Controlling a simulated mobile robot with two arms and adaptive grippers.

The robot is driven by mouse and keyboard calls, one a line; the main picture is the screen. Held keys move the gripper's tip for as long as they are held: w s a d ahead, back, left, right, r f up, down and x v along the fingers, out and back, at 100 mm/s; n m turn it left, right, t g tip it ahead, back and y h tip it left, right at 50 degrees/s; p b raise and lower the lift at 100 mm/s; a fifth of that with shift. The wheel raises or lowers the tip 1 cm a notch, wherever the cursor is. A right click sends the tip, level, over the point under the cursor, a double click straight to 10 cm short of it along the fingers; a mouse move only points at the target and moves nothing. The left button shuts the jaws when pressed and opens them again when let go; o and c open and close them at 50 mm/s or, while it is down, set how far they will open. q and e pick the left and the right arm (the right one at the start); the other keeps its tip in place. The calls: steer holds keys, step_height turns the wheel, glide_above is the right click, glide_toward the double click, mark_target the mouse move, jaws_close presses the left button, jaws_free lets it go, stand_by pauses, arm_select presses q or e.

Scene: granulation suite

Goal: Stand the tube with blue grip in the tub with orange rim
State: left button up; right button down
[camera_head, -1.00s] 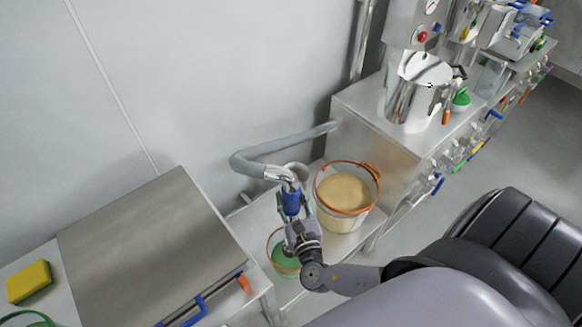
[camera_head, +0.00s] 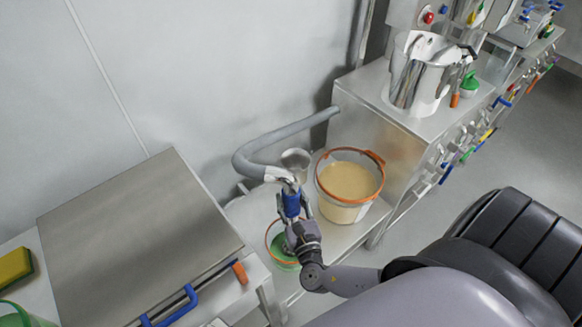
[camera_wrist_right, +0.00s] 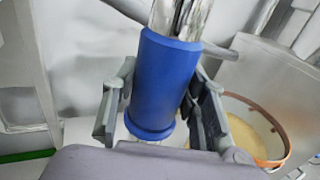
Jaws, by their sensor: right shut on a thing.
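The tube with a blue grip (camera_head: 292,203) has a shiny metal end piece and joins a grey hose (camera_head: 258,144). My right gripper (camera_head: 294,216) is shut around the blue grip, which fills the right wrist view (camera_wrist_right: 165,85). The tub with orange rim (camera_head: 338,211) stands on the low shelf, just right of the gripper, with beige contents. Its rim also shows in the right wrist view (camera_wrist_right: 284,130). The tube is outside the tub, to its left. The tube's lower end is hidden by the gripper. My left gripper is not in view.
A green tub with an orange handle (camera_head: 279,251) is below and behind my gripper. A grey metal cup (camera_head: 297,160) stands behind the tube. A metal-topped unit (camera_head: 135,230) is at left, a steel cabinet (camera_head: 375,130) at right.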

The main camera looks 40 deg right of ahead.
steer(key=shift+r, duration=0.1)
steer(key=c, duration=0.9)
jaws_free()
steer(key=shift+s, duration=0.15)
steer(key=shift+s+a, duration=0.15)
steer(key=shift+s, duration=0.1)
steer(key=v, duration=1.1)
steer(key=shift+s, duration=0.15)
